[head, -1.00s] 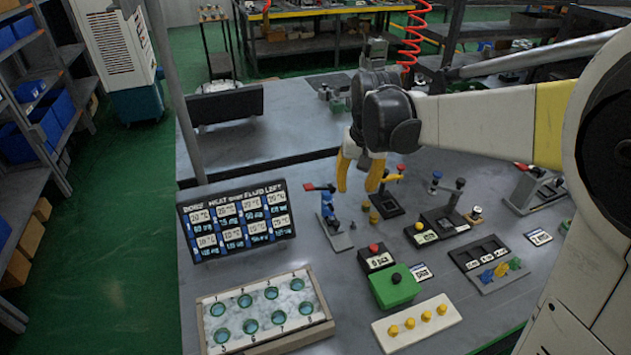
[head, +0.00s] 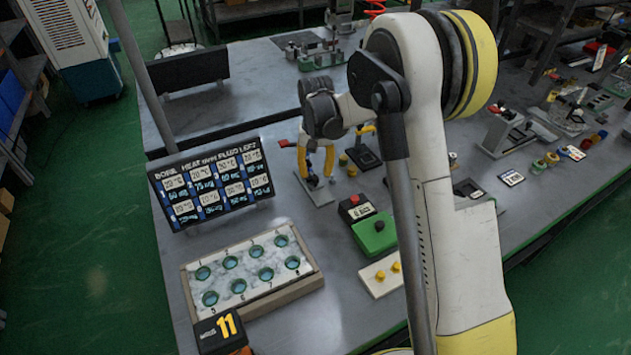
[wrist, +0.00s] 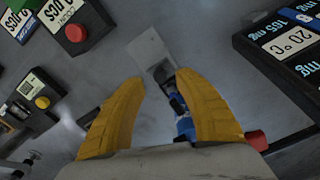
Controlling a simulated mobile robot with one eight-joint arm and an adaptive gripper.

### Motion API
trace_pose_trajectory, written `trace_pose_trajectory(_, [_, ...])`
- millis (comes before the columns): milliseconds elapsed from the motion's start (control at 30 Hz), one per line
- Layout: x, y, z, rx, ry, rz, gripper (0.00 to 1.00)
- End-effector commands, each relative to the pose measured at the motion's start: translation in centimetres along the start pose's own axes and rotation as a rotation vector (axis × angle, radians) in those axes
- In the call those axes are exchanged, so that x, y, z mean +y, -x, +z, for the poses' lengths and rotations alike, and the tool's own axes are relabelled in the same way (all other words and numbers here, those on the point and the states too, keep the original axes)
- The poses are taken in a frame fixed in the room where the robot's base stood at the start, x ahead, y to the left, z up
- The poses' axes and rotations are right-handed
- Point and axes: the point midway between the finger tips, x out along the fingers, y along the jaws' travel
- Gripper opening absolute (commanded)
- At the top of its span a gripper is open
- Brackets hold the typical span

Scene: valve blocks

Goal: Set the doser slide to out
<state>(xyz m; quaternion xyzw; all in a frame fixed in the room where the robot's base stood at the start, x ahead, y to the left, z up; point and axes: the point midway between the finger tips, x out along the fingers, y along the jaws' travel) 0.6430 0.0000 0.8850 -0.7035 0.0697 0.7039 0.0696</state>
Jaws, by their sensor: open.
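My gripper (head: 316,165) is open, its yellow fingers pointing down over a blue upright device (head: 313,181) on a grey base plate (head: 318,194). A red knob (head: 284,143) on that device shows left of the fingers. In the wrist view the blue device (wrist: 184,122) lies between the open fingers (wrist: 157,110), closer to the right one; its plate (wrist: 150,50) extends beyond the fingertips. The red knob (wrist: 257,140) shows outside the right finger. Whether a finger touches the device, I cannot tell. No label names the doser slide, and its position cannot be read.
A display board (head: 212,187) stands left of the device. A tray with numbered round wells (head: 184,275) lies in front. A green box (head: 375,235) and a red-button box (head: 356,208) stand to the right. My arm hides part of the bench.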

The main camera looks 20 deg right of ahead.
Motion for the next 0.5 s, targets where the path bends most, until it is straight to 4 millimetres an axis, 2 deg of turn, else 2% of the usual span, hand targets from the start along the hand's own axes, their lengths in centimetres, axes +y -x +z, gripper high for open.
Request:
trace_pose_trajectory(33, [0.0, -1.0, 0.0, 0.0, 0.0, 0.0, 0.39])
trace_pose_trajectory(200, [0.0, -2.5, 0.0, 0.0, 0.0, 0.0, 0.39])
trace_pose_trajectory(500, [0.0, -2.6, 0.0, 0.0, 0.0, 0.0, 0.39])
